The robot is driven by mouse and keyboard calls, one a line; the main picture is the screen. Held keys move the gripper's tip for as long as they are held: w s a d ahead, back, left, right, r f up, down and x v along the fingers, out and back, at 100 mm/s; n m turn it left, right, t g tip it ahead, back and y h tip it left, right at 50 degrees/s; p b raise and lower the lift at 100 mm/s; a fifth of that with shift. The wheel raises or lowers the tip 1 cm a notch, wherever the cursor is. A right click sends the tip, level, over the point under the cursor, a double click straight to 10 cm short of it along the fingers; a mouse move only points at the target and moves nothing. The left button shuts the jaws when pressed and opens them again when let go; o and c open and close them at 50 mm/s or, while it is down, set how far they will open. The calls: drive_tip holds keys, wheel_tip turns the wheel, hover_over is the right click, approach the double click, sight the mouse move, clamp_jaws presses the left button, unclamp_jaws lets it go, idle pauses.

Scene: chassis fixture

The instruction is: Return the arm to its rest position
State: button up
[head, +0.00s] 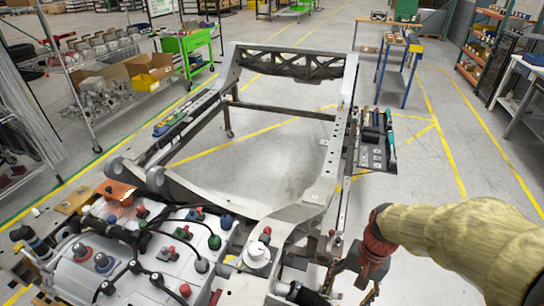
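My arm, in a tan sleeve, comes in from the right edge of the head view. Its reddish wrist leads down to my dark gripper (362,283), which hangs low near the bottom edge. The fingers are small and partly cut off, so I cannot tell whether they are open or shut, or whether they hold anything. The gripper is just right of the near end of the grey chassis frame (318,190).
A white unit with colored caps and black cables (150,255) fills the lower left. A tool tray (376,150) sits on the chassis's right side. A blue-legged table (395,45), green cart (190,42) and shelves (490,40) stand farther back.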

drive_tip(key=s+r+n+t+h, duration=0.1)
drive_tip(key=s+r+n+t, duration=0.1)
drive_tip(key=r, duration=0.7)
drive_tip(key=s+r+n+t+h, duration=0.1)
drive_tip(key=s+r+n+t, duration=0.2)
drive_tip(key=r, duration=0.7)
drive_tip(key=shift+s+a+n+t, duration=0.3)
drive_tip(key=shift+s+t, duration=0.4)
drive_tip(key=shift+s, duration=0.4)
